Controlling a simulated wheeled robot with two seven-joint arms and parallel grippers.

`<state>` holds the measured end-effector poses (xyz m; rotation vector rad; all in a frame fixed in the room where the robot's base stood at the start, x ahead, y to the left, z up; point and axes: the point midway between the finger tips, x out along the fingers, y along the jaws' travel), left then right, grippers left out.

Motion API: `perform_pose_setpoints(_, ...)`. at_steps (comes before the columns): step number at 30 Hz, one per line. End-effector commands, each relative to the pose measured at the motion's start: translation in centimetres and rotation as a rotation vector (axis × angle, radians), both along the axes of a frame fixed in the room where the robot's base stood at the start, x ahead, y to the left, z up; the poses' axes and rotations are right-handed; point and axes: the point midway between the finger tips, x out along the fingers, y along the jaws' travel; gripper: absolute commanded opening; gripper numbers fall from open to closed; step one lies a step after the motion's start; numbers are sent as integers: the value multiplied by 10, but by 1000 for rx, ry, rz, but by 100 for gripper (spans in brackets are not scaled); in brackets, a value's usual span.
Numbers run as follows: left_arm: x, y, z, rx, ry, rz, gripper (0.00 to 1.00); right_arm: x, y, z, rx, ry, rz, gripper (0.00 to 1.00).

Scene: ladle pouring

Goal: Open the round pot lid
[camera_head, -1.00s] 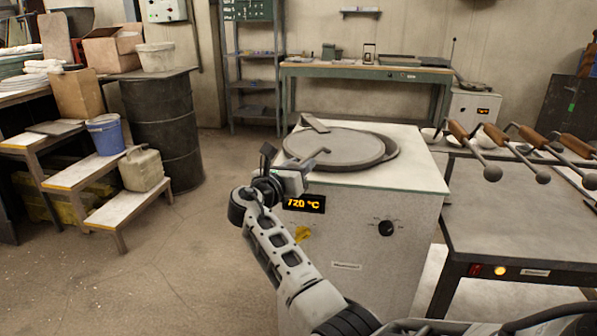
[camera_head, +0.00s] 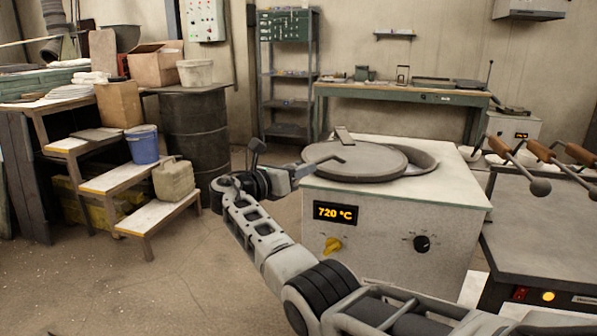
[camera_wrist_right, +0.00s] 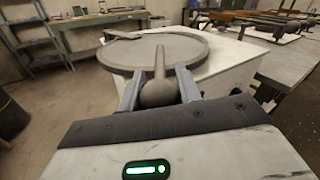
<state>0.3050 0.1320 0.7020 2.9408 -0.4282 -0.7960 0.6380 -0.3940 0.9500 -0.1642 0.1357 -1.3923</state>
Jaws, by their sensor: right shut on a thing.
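The round grey pot lid (camera_head: 352,163) lies on top of the white furnace box (camera_head: 390,235), offset to the left. A crescent of the round pot opening (camera_head: 424,163) shows at the lid's right. My right gripper (camera_head: 303,171) is at the lid's left front edge. In the right wrist view, the right gripper (camera_wrist_right: 159,90) has its fingers on both sides of the rounded end of the lid's handle (camera_wrist_right: 157,93), shut on it. The lid's flat top (camera_wrist_right: 190,47) is just beyond. My left gripper is not in view.
A dark table (camera_head: 545,225) with several wooden-handled ladles (camera_head: 550,155) stands at the right. A stepped stand (camera_head: 120,185) with a blue bucket (camera_head: 142,144) and a canister (camera_head: 174,179) is at the left. Floor between is clear.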

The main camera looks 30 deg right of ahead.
Motion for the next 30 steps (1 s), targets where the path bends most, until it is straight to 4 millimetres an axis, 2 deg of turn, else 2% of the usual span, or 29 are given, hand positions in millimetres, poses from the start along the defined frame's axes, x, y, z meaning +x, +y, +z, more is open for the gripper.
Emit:
perform_pose_setpoints(5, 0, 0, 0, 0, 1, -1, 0, 0, 0, -2, 5, 1, 0, 0)
perform_pose_setpoints(6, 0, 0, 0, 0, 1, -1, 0, 0, 0, -2, 5, 1, 0, 40)
perform_pose_setpoints(8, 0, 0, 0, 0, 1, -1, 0, 0, 0, -1, 5, 1, 0, 54)
perform_pose_setpoints(16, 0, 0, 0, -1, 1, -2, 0, 0, 0, -1, 2, 0, 1, 54)
perform_pose_setpoints(20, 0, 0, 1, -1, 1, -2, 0, -1, 9, 0, 2, 0, 3, 54)
perform_pose_setpoints(23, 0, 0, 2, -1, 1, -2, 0, -4, 24, 0, 2, 1, 4, 54)
perform_pose_setpoints(30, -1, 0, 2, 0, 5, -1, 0, -14, 81, 0, 3, 1, 5, 54)
